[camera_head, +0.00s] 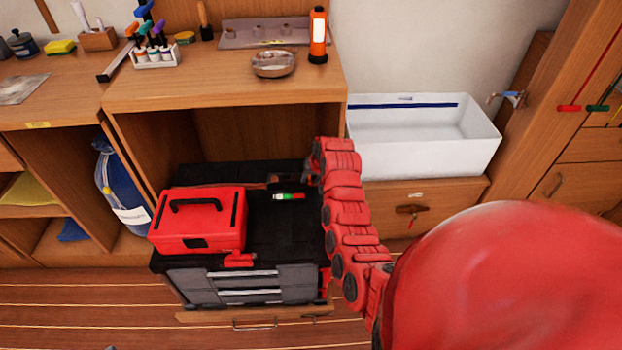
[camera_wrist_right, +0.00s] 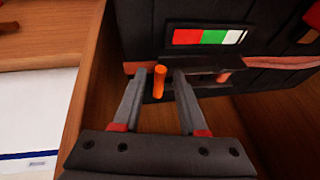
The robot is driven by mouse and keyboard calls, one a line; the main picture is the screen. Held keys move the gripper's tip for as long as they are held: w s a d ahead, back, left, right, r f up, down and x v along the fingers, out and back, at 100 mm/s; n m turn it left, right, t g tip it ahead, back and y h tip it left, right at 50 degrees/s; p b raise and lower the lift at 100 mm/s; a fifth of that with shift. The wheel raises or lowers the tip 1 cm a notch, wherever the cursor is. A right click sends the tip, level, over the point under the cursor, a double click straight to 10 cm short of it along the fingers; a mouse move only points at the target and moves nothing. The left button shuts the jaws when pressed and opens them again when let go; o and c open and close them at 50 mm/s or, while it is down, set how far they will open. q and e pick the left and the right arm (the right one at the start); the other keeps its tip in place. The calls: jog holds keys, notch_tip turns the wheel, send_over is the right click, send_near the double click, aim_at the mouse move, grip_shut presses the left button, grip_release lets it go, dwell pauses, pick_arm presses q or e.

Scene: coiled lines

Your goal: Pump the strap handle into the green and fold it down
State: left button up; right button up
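No pointer can be made out on the gauge. The strap handle (camera_wrist_right: 159,82) is a short orange grip that stands up from the strap's dark fitting in the right wrist view. My right gripper (camera_wrist_right: 160,72) is open, with its fingertips on either side of the handle and a gap visible. My left gripper is not in view.
A red toolbox (camera_head: 199,222) sits on the left of the chest. The wooden cabinet (camera_head: 225,95) surrounds the chest at the back and left. A white sink (camera_head: 424,145) stands to the right. A metal bowl (camera_head: 273,64) and orange torch (camera_head: 318,35) stand on the counter above.

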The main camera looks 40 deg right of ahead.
grip_shut()
dwell(1.2)
